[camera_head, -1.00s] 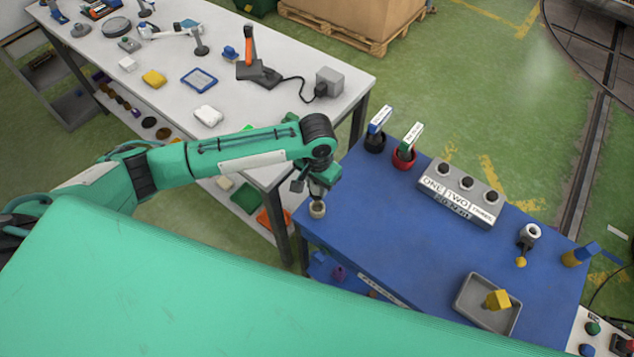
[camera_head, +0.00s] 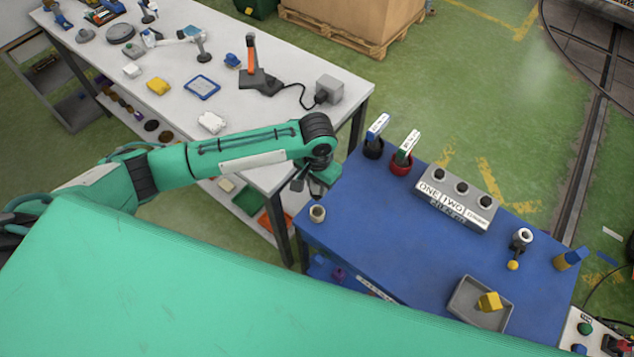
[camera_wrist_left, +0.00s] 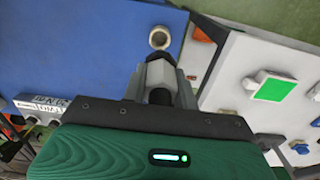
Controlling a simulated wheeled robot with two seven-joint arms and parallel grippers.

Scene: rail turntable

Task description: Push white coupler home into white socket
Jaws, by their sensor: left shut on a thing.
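My left gripper (camera_head: 299,184) is over the left corner of the blue table, shut, with its fingers pointing down. In the left wrist view the gripper (camera_wrist_left: 160,88) has a pale grey piece between its fingers, apparently the white coupler, mostly hidden. A small off-white ring-shaped socket (camera_head: 317,213) stands upright on the blue table's corner. It also shows in the left wrist view (camera_wrist_left: 160,38), just beyond the fingertips. The gripper is above and slightly left of it in the head view, apparently apart from it. My right gripper is out of view.
The blue table (camera_head: 400,235) has a grey button box (camera_head: 456,197), black and red holders (camera_head: 400,163), a white-topped dark post (camera_head: 521,238) and a grey tray (camera_head: 462,300) with a yellow block. A cluttered white table (camera_head: 290,120) stands close on the left.

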